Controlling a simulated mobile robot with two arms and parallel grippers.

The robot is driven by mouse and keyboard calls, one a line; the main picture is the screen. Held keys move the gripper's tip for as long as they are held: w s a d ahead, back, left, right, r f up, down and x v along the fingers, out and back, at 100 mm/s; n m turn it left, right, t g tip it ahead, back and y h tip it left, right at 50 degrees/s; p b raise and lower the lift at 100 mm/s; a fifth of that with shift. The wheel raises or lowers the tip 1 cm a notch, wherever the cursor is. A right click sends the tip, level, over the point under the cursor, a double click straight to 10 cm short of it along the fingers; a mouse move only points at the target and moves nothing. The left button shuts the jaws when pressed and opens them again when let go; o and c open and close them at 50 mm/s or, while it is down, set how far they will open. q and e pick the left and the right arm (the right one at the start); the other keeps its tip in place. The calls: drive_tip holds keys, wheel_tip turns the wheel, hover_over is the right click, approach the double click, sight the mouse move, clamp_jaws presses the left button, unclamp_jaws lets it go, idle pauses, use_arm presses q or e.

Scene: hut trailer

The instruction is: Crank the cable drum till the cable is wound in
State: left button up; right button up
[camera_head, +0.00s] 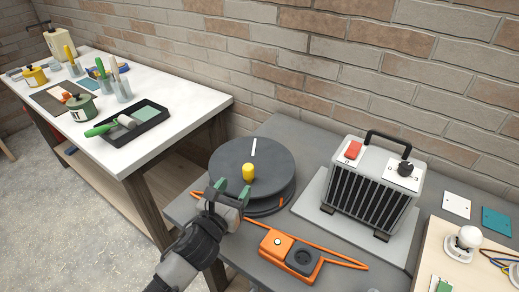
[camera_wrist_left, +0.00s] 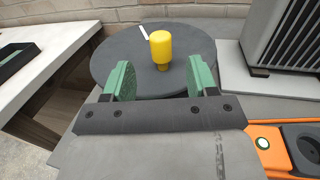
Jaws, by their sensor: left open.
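The cable drum (camera_head: 228,160) is a dark grey round reel lying flat on a grey table, with a white mark (camera_head: 254,148) on its top. A yellow crank knob (camera_head: 248,171) stands upright near its front edge; it also shows in the left wrist view (camera_wrist_left: 161,48). The orange cable (camera_head: 332,257) runs over the table from an orange socket box (camera_head: 290,253) near the drum. My left gripper (camera_head: 233,188), with green fingers, is open just in front of the knob. In the left wrist view the knob appears between and beyond the fingertips (camera_wrist_left: 160,80). My right gripper is not in view.
A grey heater (camera_head: 372,188) with a black handle stands on a light plate right of the drum. A board with a bulb (camera_head: 463,241) is at the far right. A white workbench (camera_head: 190,97) with painting tools is at the left. A brick wall runs behind.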

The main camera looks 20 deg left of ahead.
sight(252, 164)
use_arm(q)
drive_tip(key=w, duration=0.1)
drive_tip(key=w+p, duration=0.1)
drive_tip(key=w, duration=0.1)
drive_tip(key=w+r, duration=0.1)
drive_tip(key=w, duration=0.1)
drive_tip(key=shift+d, duration=0.4)
drive_tip(key=w, duration=0.3)
drive_tip(key=w+p, duration=0.1)
drive_tip(key=w, duration=0.1)
drive_tip(key=shift+d+f, duration=0.3)
drive_tip(key=shift+d, duration=0.05)
drive_tip(key=shift+w, duration=0.15)
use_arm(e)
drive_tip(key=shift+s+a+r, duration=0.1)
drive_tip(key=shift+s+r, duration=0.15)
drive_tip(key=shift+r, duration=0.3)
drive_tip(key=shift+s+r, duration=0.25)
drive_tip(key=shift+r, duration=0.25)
use_arm(q)
drive_tip(key=c, duration=0.4)
clamp_jaws()
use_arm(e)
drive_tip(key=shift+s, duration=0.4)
